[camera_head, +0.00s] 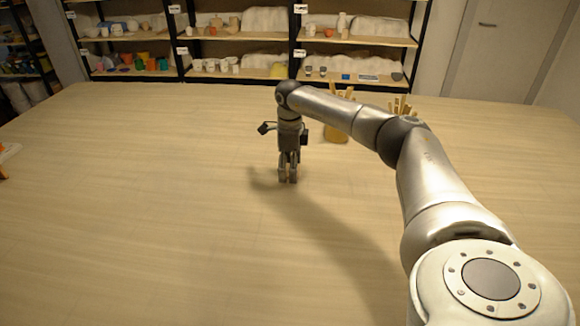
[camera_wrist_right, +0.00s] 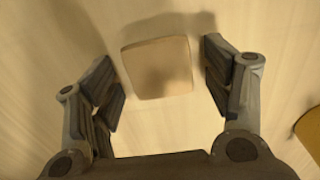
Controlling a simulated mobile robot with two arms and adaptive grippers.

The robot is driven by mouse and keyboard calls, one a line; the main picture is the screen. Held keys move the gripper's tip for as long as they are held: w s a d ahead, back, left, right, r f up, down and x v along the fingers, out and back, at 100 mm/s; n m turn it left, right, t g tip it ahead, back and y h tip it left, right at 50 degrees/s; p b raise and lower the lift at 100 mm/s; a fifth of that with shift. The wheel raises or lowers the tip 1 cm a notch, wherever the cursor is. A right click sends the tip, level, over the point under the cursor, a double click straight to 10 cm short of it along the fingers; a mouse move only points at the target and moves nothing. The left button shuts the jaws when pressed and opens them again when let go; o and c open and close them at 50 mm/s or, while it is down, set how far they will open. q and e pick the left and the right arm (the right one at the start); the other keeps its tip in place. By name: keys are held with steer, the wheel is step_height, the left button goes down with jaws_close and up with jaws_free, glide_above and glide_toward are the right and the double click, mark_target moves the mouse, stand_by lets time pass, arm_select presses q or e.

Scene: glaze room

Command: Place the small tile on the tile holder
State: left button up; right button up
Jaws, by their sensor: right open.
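The small tile (camera_wrist_right: 157,68) is a pale beige, rounded square that shows in the right wrist view. It lies between the two spread fingers of my right gripper (camera_wrist_right: 163,82), with a gap on each side. In the head view my right gripper (camera_head: 288,180) points straight down, low over the table, and I cannot make out the tile there. A wooden thing with upright pegs, perhaps the tile holder (camera_head: 338,137), stands just behind and right of the gripper, partly hidden by my arm. My left gripper is not in view.
Another pegged wooden thing (camera_head: 401,103) shows behind my right arm. A brown rounded edge (camera_wrist_right: 310,130) shows at the right of the wrist view. An orange and white item (camera_head: 6,152) sits at the table's left edge.

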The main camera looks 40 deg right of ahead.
step_height(320, 180, up, 12)
steer(key=shift+f+b, duration=0.15)
steer(key=shift+b, duration=0.7)
steer(key=shift+o, duration=0.4)
steer(key=shift+r+m, duration=0.3)
step_height(320, 180, down, 7)
steer(key=m, duration=1.7)
steer(key=shift+d, duration=0.1)
steer(key=f+p, duration=0.1)
steer(key=f, duration=0.4)
steer(key=shift+w+d+f+p, duration=0.15)
steer(key=shift+w+p, duration=0.05)
steer(key=shift+p, duration=0.15)
steer(key=c, duration=1.2)
